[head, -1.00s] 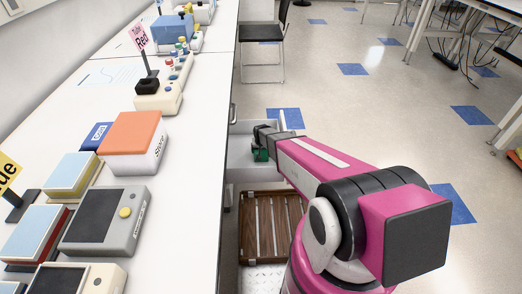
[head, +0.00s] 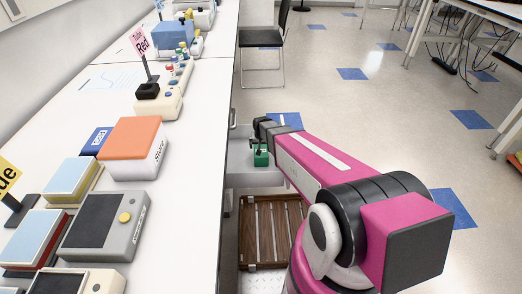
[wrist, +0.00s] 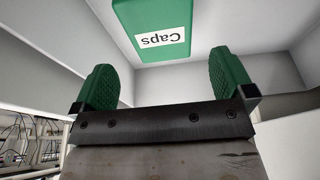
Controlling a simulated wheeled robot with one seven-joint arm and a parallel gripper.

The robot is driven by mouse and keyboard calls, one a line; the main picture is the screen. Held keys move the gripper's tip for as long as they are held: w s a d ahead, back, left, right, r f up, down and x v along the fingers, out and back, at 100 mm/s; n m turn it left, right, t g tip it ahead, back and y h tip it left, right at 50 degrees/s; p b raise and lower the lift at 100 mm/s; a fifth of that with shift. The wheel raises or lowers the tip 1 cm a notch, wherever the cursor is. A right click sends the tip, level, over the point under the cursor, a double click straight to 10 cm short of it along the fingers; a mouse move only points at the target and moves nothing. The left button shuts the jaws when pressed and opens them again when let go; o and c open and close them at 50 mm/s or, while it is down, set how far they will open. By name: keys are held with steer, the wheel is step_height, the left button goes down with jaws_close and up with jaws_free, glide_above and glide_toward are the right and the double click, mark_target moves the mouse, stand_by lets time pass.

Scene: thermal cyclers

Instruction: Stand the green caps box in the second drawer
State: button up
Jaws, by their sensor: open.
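The green caps box (wrist: 155,28) shows in the wrist view with its white "Caps" label, upside down in that picture. It is inside the pale-walled open drawer (head: 239,146), beyond my fingertips. In the head view my gripper (head: 262,140) is over the drawer. The box's base is out of sight.
A drawer with a brown slatted rack (head: 270,230) lies open in front of the pale drawer. The white bench (head: 190,130) with an orange-topped box (head: 133,140) and several devices runs along the left.

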steer(key=shift+v, duration=0.85)
steer(key=s+d+r+g, duration=0.1)
steer(key=s+d+r, duration=0.6)
steer(key=s, duration=0.2)
steer(key=s+d+r+g, duration=0.2)
steer(key=s+d+r, duration=0.5)
steer(key=s, duration=0.3)
steer(key=shift+s+d+r, duration=0.15)
steer(key=shift+s+r, duration=0.15)
steer(key=shift+r, duration=0.3)
steer(key=shift+w, duration=0.1)
